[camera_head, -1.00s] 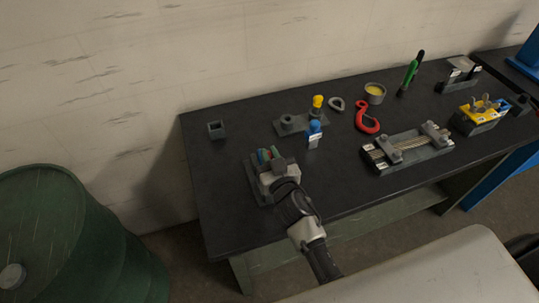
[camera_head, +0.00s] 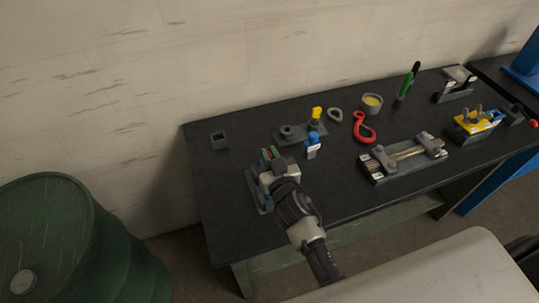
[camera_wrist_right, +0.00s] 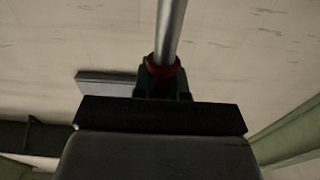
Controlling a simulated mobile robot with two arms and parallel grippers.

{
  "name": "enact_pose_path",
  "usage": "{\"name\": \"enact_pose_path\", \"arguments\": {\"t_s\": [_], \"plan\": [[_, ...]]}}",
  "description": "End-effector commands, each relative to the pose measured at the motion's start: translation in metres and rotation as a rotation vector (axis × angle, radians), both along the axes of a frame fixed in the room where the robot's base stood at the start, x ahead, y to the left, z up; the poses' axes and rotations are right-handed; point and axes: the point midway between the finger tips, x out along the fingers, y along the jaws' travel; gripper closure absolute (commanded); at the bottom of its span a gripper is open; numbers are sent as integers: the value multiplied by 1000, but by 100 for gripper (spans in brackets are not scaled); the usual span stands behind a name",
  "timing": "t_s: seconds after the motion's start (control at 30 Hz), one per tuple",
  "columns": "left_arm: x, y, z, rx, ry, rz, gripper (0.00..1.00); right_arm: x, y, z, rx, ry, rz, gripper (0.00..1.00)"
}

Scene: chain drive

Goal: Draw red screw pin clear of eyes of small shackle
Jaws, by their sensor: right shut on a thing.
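My right gripper (camera_head: 272,168) reaches over the front left of the dark bench, above a small dark fixture plate (camera_head: 254,190). In the right wrist view, a silver rod (camera_wrist_right: 171,30) with a red collar (camera_wrist_right: 163,68), apparently the screw pin, stands out from between the dark fingers (camera_wrist_right: 162,85). The gripper is shut on it. In the head view, small red and green parts show just past the fingers. The small shackle cannot be made out; my gripper hides most of the fixture. I cannot tell whether the pin is still in the eyes. My left gripper is out of view.
A blue-topped bottle (camera_head: 313,145) is close to the right of my gripper. A red hook (camera_head: 361,129) and a wire-rope fixture (camera_head: 375,176) lie farther right.

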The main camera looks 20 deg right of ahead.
Motion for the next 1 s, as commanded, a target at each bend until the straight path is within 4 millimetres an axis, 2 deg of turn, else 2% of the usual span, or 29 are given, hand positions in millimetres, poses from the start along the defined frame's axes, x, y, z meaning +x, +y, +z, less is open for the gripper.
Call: {"name": "enact_pose_path", "arguments": {"t_s": [0.03, 0.6, 1.0], "plan": [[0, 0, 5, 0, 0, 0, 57, 0, 0, 6, 1, -2, 0, 100], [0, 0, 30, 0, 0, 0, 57, 2, 0, 34, 0, -2, 0, 100], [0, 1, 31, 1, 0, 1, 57, 2, 0, 36, -1, -3, 0, 100]]}}
